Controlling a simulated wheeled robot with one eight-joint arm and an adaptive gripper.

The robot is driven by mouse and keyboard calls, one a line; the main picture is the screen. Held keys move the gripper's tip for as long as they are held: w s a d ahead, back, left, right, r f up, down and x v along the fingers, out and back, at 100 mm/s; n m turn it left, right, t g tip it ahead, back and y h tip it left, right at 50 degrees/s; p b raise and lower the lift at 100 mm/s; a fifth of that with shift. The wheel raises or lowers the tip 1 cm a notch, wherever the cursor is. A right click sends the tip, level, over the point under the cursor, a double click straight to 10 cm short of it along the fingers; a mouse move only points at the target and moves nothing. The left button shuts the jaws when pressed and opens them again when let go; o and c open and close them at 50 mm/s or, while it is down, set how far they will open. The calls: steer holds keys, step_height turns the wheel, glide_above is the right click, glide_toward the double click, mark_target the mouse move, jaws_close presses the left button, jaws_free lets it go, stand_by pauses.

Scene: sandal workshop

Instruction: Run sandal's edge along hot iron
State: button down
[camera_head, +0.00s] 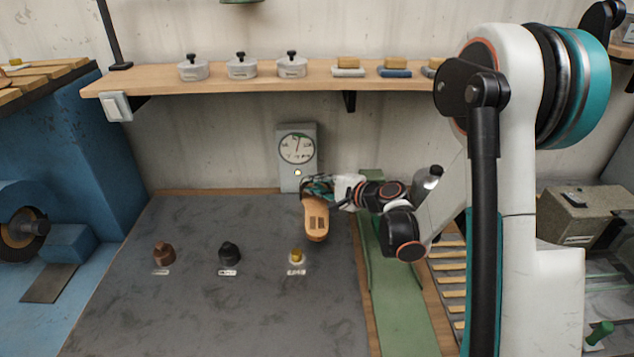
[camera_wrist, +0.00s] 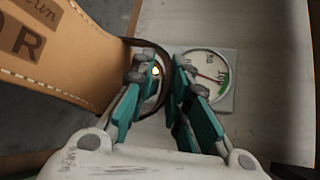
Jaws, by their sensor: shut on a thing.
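The tan sandal (camera_head: 316,222) hangs from my gripper (camera_head: 328,187) above the far right part of the grey bench top. My gripper is shut on its dark strap (camera_wrist: 165,97), which passes between the teal fingers (camera_wrist: 164,68) in the wrist view. The sandal's tan sole (camera_wrist: 65,50), with stamped letters and pale edge stitching, fills the upper left there. In the head view a brass piece (camera_head: 297,255) stands below and nearer than the sandal, apart from it. A black piece (camera_head: 229,253) and a brown piece (camera_head: 164,252) stand to its left. I cannot tell which piece is the iron.
A grey box with a dial (camera_head: 297,150) and a lit lamp is on the wall behind the sandal. A shelf (camera_head: 215,88) with lidded pots and brushes runs above. A green strip (camera_head: 405,310) lies right of the bench top (camera_head: 220,310), whose front is clear.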

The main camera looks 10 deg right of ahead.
mark_target(313, 210)
steer(key=shift+f+b, duration=1.8)
steer(key=shift+f, duration=1.45)
steer(key=shift+w+a, duration=0.1)
steer(key=shift+a, duration=0.55)
steer(key=shift+s+b, duration=0.3)
steer(key=shift+b, duration=0.05)
steer(key=shift+s+a+f, duration=0.1)
steer(key=shift+s, duration=0.2)
steer(key=shift+s+a, duration=0.1)
steer(key=shift+s, duration=0.25)
steer(key=shift+s, duration=0.1)
steer(key=shift+s+b, duration=0.35)
steer(key=shift+s+a+b, duration=0.2)
steer(key=shift+s+b, duration=0.25)
steer(key=shift+s, duration=0.85)
steer(key=shift+s+a+b, duration=0.15)
steer(key=shift+s+b, duration=0.25)
steer(key=shift+s, duration=0.9)
